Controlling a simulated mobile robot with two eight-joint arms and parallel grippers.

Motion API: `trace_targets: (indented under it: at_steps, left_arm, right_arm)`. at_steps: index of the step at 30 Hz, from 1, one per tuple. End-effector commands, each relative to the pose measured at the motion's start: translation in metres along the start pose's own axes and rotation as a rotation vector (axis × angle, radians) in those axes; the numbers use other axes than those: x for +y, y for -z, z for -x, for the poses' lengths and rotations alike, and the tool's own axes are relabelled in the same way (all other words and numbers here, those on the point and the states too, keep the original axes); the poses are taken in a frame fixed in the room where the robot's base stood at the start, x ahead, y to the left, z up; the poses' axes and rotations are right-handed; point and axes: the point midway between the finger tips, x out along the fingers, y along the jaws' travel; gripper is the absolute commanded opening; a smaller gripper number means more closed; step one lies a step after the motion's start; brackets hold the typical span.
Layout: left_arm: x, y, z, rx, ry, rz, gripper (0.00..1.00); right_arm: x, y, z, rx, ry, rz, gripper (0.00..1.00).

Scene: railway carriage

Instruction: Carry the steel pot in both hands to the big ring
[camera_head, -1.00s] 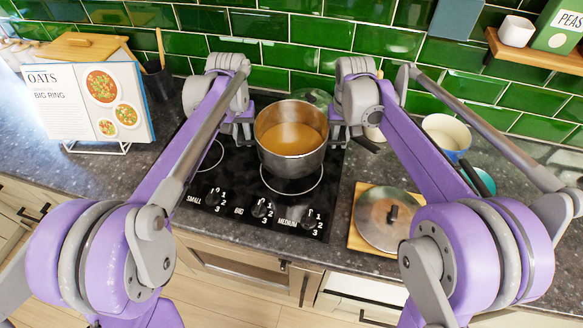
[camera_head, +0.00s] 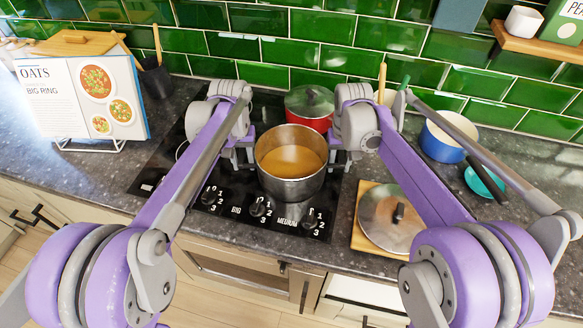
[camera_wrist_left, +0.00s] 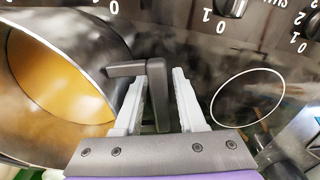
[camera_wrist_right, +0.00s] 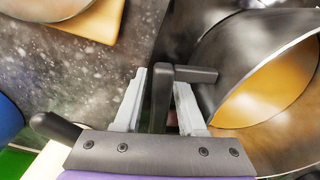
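The steel pot (camera_head: 290,178) holds an orange-brown liquid and stands upright over the front of the black hob. My left gripper (camera_head: 243,155) is shut on its left handle, which shows between the fingers in the left wrist view (camera_wrist_left: 155,98). My right gripper (camera_head: 338,158) is shut on its right handle, seen in the right wrist view (camera_wrist_right: 161,100). I cannot tell whether the pot base touches the glass. The pot hides the ring beneath it.
A red pot with a lid (camera_head: 311,104) stands close behind. A lid on a wooden board (camera_head: 391,217), a blue pan (camera_head: 443,143) and a teal bowl (camera_head: 484,181) are to the right. A recipe book (camera_head: 85,100) reading "BIG RING" stands left. Knobs line the hob front.

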Motion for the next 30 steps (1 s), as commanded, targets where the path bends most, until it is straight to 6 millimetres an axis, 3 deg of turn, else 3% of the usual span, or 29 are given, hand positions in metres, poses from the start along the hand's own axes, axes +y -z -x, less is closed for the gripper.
trace_targets:
  at_steps: [11,24,30]
  left_arm:
    - [0.0,0.0,0.006,0.001,0.0,0.0,0.5]
    - [0.0,0.001,0.067,0.0,0.0,0.0,0.5]
    - [0.0,0.001,0.081,0.0,0.0,0.0,0.5]
  right_arm:
    - [0.0,0.0,0.002,0.001,0.0,0.0,0.5]
    - [0.0,0.0,0.002,0.001,0.001,0.0,0.5]
    - [0.0,0.0,0.003,0.001,0.001,0.001,0.5]
